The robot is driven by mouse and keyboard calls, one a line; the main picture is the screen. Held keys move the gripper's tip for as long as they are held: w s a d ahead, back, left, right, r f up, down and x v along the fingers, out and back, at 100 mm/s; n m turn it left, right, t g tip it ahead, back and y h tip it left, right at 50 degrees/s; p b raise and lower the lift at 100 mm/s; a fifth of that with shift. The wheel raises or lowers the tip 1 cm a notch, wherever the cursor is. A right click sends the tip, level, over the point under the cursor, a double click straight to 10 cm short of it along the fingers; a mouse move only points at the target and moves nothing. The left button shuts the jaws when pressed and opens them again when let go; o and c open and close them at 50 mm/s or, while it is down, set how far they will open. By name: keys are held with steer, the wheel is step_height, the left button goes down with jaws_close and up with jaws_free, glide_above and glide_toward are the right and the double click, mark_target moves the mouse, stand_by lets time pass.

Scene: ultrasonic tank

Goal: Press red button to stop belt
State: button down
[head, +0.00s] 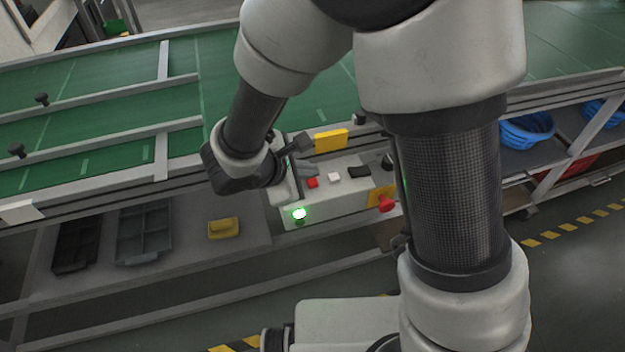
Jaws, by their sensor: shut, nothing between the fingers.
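A control box (345,205) is mounted on the near side of the conveyor. A small red button (312,183) sits on its top, beside a white button (334,178) and a black switch (359,172). A larger red mushroom button (386,204) sits on a yellow plate on its front, at the right, partly beside my arm. A green light (299,214) glows on the front left. My gripper (310,170) is shut and empty at the box's left end, close to the small red button. Its fingertips are small here, and I cannot tell whether they touch anything.
The green conveyor belt (110,125) with metal guide rails runs behind the box. Dark trays (145,235) and a yellow item (223,228) lie on the lower shelf. Blue baskets (527,130) stand at the right. My arm hides the middle right.

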mark_target(309, 185)
stand_by(0.7)
steer(key=shift+f+b, duration=0.45)
steer(key=shift+b, duration=0.2)
steer(key=shift+f+b, duration=0.45)
steer(key=shift+b, duration=0.05)
stand_by(0.4)
steer(key=shift+r, duration=0.1)
steer(key=shift+r+p, duration=0.5)
steer(key=shift+r, duration=0.3)
step_height(309, 185, up, 5)
steer(key=p, duration=0.3)
stand_by(0.3)
stand_by(0.7)
